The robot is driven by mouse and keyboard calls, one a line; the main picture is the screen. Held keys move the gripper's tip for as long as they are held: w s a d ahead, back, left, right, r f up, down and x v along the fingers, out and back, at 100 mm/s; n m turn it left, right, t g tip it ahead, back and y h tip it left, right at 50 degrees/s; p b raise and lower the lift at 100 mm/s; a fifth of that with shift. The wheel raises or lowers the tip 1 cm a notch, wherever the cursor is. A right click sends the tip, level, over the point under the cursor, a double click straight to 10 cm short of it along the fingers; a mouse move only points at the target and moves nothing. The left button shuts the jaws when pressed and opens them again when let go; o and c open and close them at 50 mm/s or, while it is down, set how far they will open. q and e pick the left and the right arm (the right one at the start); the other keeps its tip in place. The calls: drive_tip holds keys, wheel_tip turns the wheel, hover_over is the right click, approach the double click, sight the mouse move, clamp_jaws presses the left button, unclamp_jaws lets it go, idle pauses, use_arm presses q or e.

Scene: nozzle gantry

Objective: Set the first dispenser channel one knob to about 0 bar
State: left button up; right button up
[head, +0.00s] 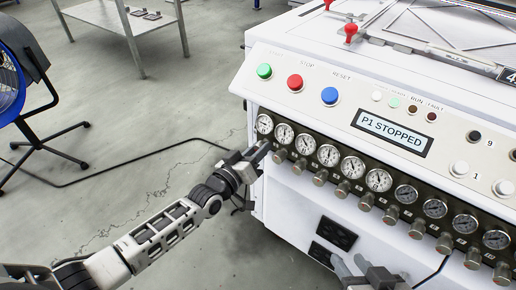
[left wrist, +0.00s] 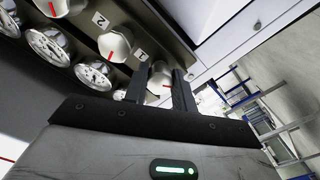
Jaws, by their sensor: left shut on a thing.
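The first dispenser's channel one knob (left wrist: 160,76) is a pale round knob with a red pointer line, beside the label "1" in the left wrist view. My left gripper (head: 260,152) is at the left end of the gauge row. Its dark fingers (left wrist: 160,88) are shut on this knob, one on each side. In the head view the gripper hides the knob. The channel one gauge (head: 264,124) is the leftmost white dial; its needle is too small to read surely. My right gripper (head: 352,264) is at the bottom edge, fingers apart and empty.
The knob marked "2" (left wrist: 115,43) is close beside the held knob. More gauges and knobs run right along the white machine panel (head: 300,190). Above are green, red and blue buttons and a display (head: 392,132) reading "P1 STOPPED". A black socket (head: 336,234) sits below.

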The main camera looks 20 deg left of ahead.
use_arm(q)
drive_tip(key=shift+n, duration=1.3)
use_arm(e)
drive_tip(key=shift+s+f, duration=0.25)
drive_tip(key=shift+s, duration=0.05)
use_arm(q)
drive_tip(key=o, duration=1)
drive_tip(key=shift+s, duration=0.1)
use_arm(e)
drive_tip(key=shift+r, duration=0.1)
